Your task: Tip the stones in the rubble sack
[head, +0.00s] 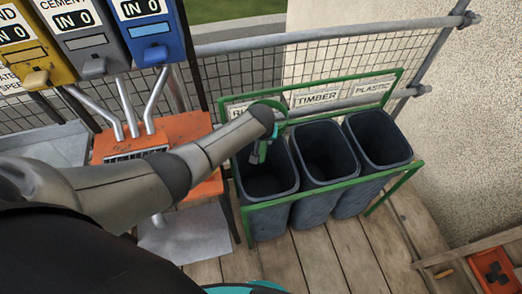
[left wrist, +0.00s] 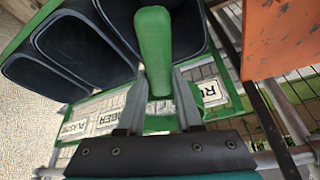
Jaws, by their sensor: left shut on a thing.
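The rubble sack is the dark, open left-hand bin (head: 268,205) in the green frame, under a sign partly hidden by my arm. It also shows behind the fingers in the left wrist view (left wrist: 188,35). My left gripper (head: 260,152) is over its mouth, near the back rim. In the left wrist view the gripper (left wrist: 161,95) is shut on a green, rounded, handle-like thing (left wrist: 153,50). What hangs beyond that handle cannot be made out. No stones show; the bottom of the sack is dark. My right gripper is not in view.
The timber bin (head: 325,158) and plastic bin (head: 378,140) stand to the right in the same green frame (head: 345,184). An orange table (head: 185,128) with dispensers (head: 150,30) stands left. Mesh fencing runs behind. A red crate (head: 497,270) lies at lower right. Plank floor in front is clear.

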